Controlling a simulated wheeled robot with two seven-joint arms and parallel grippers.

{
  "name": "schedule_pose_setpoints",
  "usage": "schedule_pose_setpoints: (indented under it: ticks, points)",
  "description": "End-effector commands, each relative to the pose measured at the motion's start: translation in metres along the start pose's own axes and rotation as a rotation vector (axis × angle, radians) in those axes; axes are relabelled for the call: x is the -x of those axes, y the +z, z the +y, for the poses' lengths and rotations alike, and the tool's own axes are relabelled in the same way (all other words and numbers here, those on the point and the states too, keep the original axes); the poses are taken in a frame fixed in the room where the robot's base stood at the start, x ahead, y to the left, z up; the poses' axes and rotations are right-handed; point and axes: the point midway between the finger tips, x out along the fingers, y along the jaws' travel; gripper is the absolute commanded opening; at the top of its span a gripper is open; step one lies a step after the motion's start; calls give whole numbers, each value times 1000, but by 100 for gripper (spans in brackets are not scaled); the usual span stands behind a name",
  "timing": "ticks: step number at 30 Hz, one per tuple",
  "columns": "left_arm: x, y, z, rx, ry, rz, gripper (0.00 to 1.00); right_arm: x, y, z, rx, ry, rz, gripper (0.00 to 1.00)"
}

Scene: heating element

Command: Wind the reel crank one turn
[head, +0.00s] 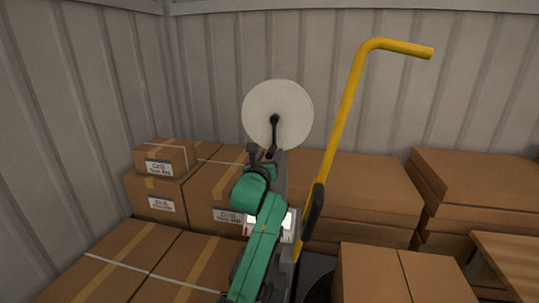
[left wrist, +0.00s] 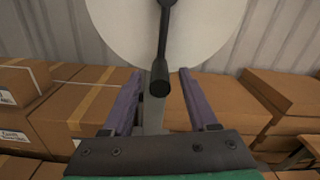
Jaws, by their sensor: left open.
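The reel (head: 293,97) is a pale round disc standing upright in the middle of the head view. Its dark crank (head: 274,128) points down from the hub. In the left wrist view the reel (left wrist: 115,30) fills the top, and the crank's handle (left wrist: 160,80) hangs down at the centre. My left gripper (left wrist: 158,75) is open, with one purple finger on each side of the handle's end. The fingers look apart from the handle; how deep it sits between them I cannot tell. In the head view my left gripper (head: 262,155) is just below the crank. My right gripper is not in view.
Cardboard boxes (head: 350,185) are stacked behind and to both sides. A yellow bent bar (head: 345,110) rises just right of the reel. A closer box (head: 372,275) stands at the lower right, with a wooden surface (head: 512,262) beyond it. Corrugated walls (head: 390,60) close the back and left.

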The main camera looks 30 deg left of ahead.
Motion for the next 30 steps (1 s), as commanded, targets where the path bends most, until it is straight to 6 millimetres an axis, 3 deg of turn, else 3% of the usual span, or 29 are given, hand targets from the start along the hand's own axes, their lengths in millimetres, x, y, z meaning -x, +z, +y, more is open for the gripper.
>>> schedule_pose_setpoints:
  ticks: [1,5,6,30]
  points:
    - [0,0,0,0,0,0,56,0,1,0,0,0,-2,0]
    - [0,0,0,0,0,0,6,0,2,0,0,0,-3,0]
    - [0,0,0,0,0,0,0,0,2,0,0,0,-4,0]
    - [0,0,0,-1,1,0,0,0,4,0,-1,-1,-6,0]
